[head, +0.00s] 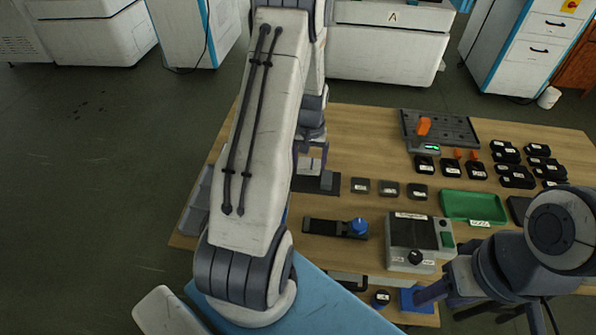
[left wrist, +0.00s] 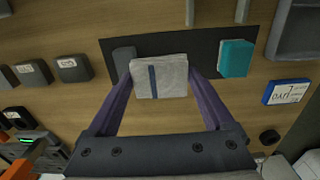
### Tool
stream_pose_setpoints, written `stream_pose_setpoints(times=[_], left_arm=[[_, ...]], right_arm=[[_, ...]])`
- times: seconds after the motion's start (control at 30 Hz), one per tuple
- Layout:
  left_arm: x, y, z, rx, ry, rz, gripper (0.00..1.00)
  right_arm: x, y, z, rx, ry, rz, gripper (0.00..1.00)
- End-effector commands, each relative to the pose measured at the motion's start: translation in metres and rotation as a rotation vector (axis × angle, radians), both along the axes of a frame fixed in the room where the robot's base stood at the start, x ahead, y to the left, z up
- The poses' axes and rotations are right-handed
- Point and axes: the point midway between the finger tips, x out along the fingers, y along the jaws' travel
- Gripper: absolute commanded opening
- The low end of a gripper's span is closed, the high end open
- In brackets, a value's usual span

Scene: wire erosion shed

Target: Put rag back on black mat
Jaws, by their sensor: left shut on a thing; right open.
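The rag (left wrist: 160,78) is a pale folded cloth with a dark blue stripe. My left gripper (left wrist: 160,85) is shut on it, with a purple finger on each side. In the left wrist view the rag overlaps the black mat (left wrist: 200,52); I cannot tell whether it touches it. In the head view the rag (head: 309,166) shows just below the left gripper (head: 310,152), and the mat (head: 301,184) is largely hidden by my left arm. My right gripper (head: 432,292) is open at the lower right, near the table's front; only part of it shows.
On the mat are a teal block (left wrist: 236,58) and a grey block (left wrist: 124,58). A labelled blue box (left wrist: 285,92) lies beside it. To the right are small dark blocks (head: 389,189), a green tray (head: 471,206) and a grey device (head: 411,232). A blue-knobbed strap (head: 325,227) lies nearer.

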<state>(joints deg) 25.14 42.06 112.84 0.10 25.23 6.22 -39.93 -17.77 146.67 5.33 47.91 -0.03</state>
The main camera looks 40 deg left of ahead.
Motion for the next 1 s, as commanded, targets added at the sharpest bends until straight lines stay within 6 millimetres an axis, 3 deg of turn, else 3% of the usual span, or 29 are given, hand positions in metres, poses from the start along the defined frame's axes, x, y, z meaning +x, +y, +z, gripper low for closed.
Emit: stream_pose_setpoints(times=[0.1,0.23,0.6,0.97,1.0], left_arm=[[-0.008,0.021,-0.011,0.000,0.000,0.005,0.34],[-0.012,0.031,-0.019,0.000,0.000,0.002,0.34],[-0.013,0.032,-0.059,0.000,0.000,0.001,0.34],[-0.013,0.032,-0.064,0.001,-0.001,0.001,0.34],[-0.013,0.032,-0.064,0.001,-0.001,0.001,0.90]], right_arm=[[0.000,0.000,0.005,0.000,0.000,0.000,0.50],[0.000,0.000,0.007,0.000,0.000,0.000,0.50],[0.000,0.000,0.015,0.000,0.000,0.000,0.50],[0.000,0.000,0.011,0.000,0.000,0.000,0.50],[0.000,0.000,0.011,0.000,0.000,0.000,0.50]])
